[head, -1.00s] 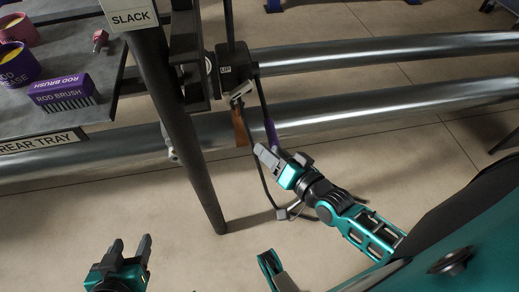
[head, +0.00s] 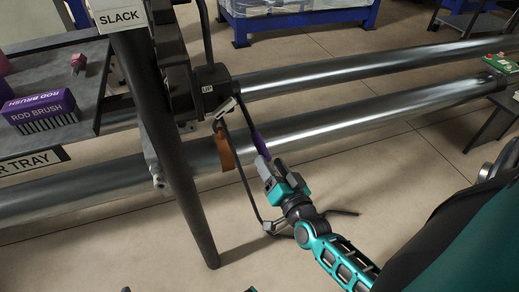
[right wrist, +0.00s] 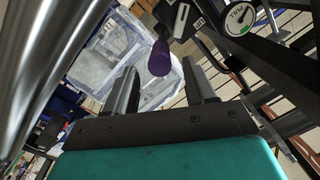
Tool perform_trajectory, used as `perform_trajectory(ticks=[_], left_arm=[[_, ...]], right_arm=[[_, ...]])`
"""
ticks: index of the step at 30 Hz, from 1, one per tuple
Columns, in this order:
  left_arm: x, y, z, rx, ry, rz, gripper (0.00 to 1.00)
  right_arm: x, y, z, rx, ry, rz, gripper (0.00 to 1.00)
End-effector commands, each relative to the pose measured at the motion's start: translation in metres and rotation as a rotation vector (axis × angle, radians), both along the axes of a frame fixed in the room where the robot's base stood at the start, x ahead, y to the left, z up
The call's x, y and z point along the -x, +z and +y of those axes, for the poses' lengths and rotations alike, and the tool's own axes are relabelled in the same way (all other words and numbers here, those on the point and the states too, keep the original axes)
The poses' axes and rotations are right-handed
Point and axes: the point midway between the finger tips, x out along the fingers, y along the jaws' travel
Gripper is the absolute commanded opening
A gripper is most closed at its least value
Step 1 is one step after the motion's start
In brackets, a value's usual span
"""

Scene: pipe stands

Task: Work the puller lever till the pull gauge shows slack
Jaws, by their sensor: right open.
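The puller lever is a thin dark rod with a purple grip (head: 260,143), hanging down from the dark puller block (head: 210,78). My right gripper (head: 269,166) is at the lower end of the grip. In the right wrist view, the purple grip end (right wrist: 159,60) shows between and beyond the open fingertips (right wrist: 163,76), with clear space on both sides. The pull gauge (right wrist: 239,17) has a white round face with a green patch; its reading is too small to tell. Only a tiny dark tip, perhaps my left gripper (head: 126,289), shows at the bottom edge.
A dark post (head: 172,150) with a SLACK sign (head: 120,17) stands left of the lever. A brown tag (head: 224,150) and a black cable hang beside the grip. Two steel pipes (head: 340,125) run behind.

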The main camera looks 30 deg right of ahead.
Motion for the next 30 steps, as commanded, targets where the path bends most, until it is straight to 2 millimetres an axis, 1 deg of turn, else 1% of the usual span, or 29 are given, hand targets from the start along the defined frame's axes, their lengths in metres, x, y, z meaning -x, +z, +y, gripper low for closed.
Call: perform_trajectory(ticks=[1, 6, 9, 12, 16, 24, 30], left_arm=[[0.0, -0.003, -0.002, 0.005, 0.001, 0.0, 0.55], [-0.002, -0.004, -0.005, 0.017, 0.001, -0.006, 0.55], [-0.001, -0.007, -0.006, 0.017, -0.002, 0.001, 0.55], [0.0, -0.009, -0.007, 0.017, -0.004, 0.007, 0.55], [-0.001, -0.007, -0.007, 0.017, -0.005, 0.004, 0.55], [-0.003, -0.003, -0.007, 0.019, -0.006, -0.006, 0.55], [-0.003, -0.004, -0.007, 0.016, -0.007, -0.006, 0.55]], right_arm=[[-0.012, -0.001, -0.002, -0.001, -0.001, -0.004, 0.55], [-0.044, -0.002, -0.007, -0.002, 0.0, -0.002, 0.55], [-0.058, -0.001, -0.009, -0.001, 0.0, -0.002, 0.55], [-0.067, -0.001, -0.011, -0.001, 0.0, 0.0, 0.55], [-0.072, -0.001, -0.011, -0.001, -0.001, 0.0, 0.55], [-0.073, 0.0, -0.011, -0.001, 0.0, 0.001, 0.55], [-0.073, 0.0, -0.011, -0.001, 0.001, 0.001, 0.36]])
